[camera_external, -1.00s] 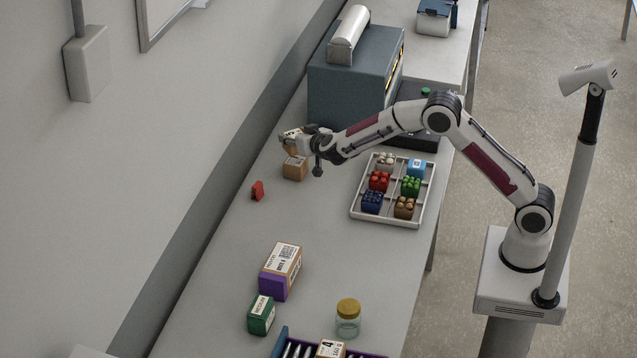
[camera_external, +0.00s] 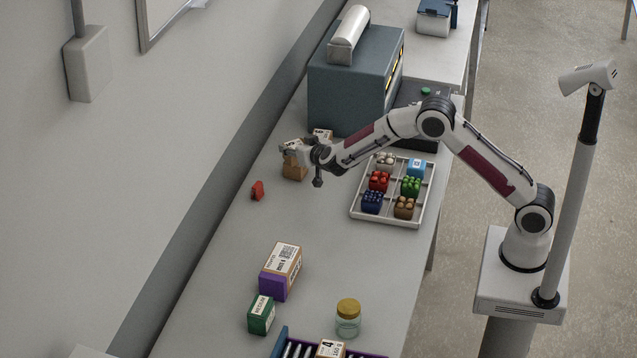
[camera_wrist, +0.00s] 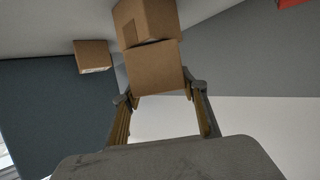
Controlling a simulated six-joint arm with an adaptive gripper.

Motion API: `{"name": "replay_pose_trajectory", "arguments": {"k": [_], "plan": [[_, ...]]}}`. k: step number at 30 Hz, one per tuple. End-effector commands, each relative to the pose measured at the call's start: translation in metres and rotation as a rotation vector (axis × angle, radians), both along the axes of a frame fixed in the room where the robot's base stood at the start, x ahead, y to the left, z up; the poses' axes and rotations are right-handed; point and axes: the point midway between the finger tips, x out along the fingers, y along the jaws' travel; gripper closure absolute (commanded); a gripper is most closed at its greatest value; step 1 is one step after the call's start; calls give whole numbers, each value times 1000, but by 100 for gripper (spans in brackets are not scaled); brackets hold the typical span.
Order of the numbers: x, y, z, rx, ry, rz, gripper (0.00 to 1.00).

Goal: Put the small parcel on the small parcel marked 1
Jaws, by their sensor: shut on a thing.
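My gripper (camera_external: 288,149) is shut on a small brown parcel (camera_wrist: 160,68), which shows between the fingers (camera_wrist: 159,92) in the wrist view. Another small brown parcel (camera_external: 294,172) stands on the bench directly under it; it also shows in the wrist view (camera_wrist: 143,20), right against the held one in the picture. I cannot tell for sure whether the two touch. A third small parcel (camera_external: 323,134) with a white label stands behind, near the cabinet; it shows apart at the left in the wrist view (camera_wrist: 93,57). No number 1 is legible on any of them.
A blue-grey cabinet (camera_external: 345,90) stands behind. A white divided tray (camera_external: 393,218) with coloured blocks is to the right. A small red object (camera_external: 257,190) lies left. Purple (camera_external: 273,286) and green (camera_external: 261,318) boxes and a jar (camera_external: 348,322) stand in front. The bench between is clear.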

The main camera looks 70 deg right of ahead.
Motion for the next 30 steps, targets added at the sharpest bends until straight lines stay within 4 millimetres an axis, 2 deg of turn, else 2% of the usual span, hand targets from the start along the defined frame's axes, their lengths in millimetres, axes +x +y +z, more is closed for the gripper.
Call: {"name": "replay_pose_trajectory", "arguments": {"k": [8, 9, 11, 25, 30], "plan": [[0, 0, -3, 0, 0, 0, 80], [0, 0, -3, 0, 0, 0, 52], [0, 0, -3, 0, 0, 0, 41], [0, 0, 1, 1, -1, 0, 41], [-5, 7, 4, 0, 0, 1, 41]]}}
